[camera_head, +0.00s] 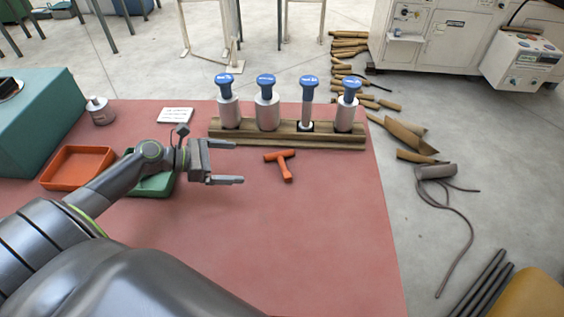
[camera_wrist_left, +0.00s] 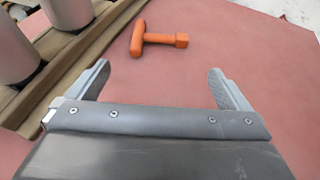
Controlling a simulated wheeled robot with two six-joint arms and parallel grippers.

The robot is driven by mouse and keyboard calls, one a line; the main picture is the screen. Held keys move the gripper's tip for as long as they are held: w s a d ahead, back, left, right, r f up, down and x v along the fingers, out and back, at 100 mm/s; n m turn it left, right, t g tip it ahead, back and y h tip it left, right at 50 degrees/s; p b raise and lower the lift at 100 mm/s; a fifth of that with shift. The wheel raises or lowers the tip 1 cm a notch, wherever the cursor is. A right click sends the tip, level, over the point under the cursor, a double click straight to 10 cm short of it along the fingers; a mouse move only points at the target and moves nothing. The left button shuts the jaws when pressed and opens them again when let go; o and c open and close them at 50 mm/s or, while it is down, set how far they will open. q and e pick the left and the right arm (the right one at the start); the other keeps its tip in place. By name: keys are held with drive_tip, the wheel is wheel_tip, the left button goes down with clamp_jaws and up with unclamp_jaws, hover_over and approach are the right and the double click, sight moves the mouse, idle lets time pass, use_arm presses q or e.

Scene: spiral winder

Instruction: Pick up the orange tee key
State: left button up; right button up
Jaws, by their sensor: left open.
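The orange tee key (camera_head: 282,164) lies flat on the red table top (camera_head: 300,230), just in front of the wooden rack. It also shows in the left wrist view (camera_wrist_left: 158,39), ahead of the fingertips. My left gripper (camera_head: 238,162) is open and empty, to the left of the tee key in the head view and apart from it. In the left wrist view both fingers of the left gripper (camera_wrist_left: 158,76) are spread, with bare red table between them. My right gripper is in neither view.
A wooden rack (camera_head: 290,142) holds several silver cylinders with blue tops (camera_head: 266,80) behind the tee key. An orange tray (camera_head: 77,168), a green tray (camera_head: 152,186), a small bottle (camera_head: 100,110) and a white card (camera_head: 175,115) are on the left. The table's right front is clear.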

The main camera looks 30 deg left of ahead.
use_arm(q)
approach(281, 165)
drive_tip(key=x, duration=0.3)
drive_tip(key=shift+w+p, duration=0.1)
drive_tip(key=shift+p, duration=0.3)
drive_tip(key=shift+p+x, duration=0.4)
drive_tip(key=shift+x, duration=2.25)
drive_tip(key=shift+f, duration=0.1)
